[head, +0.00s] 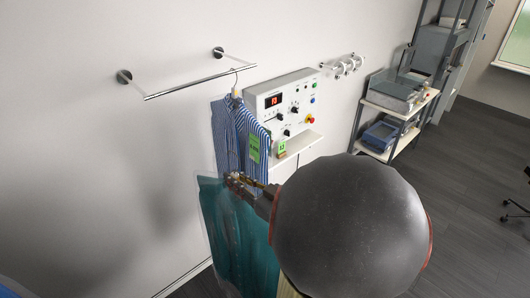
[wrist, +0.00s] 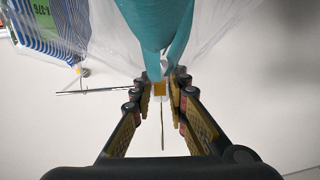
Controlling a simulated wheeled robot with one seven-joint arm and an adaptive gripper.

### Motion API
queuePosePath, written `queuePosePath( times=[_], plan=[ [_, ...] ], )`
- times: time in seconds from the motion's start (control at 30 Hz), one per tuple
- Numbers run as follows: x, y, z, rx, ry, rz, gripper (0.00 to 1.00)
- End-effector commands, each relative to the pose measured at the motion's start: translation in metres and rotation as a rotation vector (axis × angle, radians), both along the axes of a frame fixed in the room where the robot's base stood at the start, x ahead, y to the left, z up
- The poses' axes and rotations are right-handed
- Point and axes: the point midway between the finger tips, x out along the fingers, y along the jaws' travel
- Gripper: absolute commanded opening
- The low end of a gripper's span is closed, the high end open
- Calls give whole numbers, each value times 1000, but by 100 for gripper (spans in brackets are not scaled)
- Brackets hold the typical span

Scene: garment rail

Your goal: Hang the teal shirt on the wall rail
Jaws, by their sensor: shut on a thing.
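The teal shirt (head: 243,240) hangs in a clear plastic cover below my gripper (head: 240,181) in the head view. In the wrist view my gripper (wrist: 160,92) is shut on the neck of the teal shirt's hanger, with the teal shirt (wrist: 160,25) beyond the fingers. The hanger's hook (wrist: 163,135) shows as a thin line between the fingers. The wall rail (head: 185,82) is a chrome bar on two round wall mounts, above and left of my gripper in the head view. The teal shirt is apart from the rail. My arm hides part of the shirt's right side.
A blue striped shirt (head: 228,130) with a green tag (head: 254,148) hangs at the rail's right end, close behind the teal shirt. A control panel (head: 284,104) is on the wall to its right. The rail's left and middle are bare. A shelf unit (head: 398,105) stands farther right.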

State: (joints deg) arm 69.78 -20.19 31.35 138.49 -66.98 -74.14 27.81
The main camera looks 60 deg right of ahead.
Motion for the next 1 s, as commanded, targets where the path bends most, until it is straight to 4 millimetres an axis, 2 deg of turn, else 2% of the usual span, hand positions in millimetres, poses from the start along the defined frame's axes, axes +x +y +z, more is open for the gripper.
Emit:
queuePosePath(
  times=[0.03,0.2,0.3,0.5,0.73,1.0],
  plan=[
    [-13,-4,22,-6,0,-17,0],
    [-52,-5,57,-2,5,-50,0],
    [-71,-4,72,-2,8,-68,0],
    [-95,1,88,0,12,-96,0],
    [-101,3,90,1,13,-102,0],
    [-86,0,89,0,13,-100,0]
  ],
)
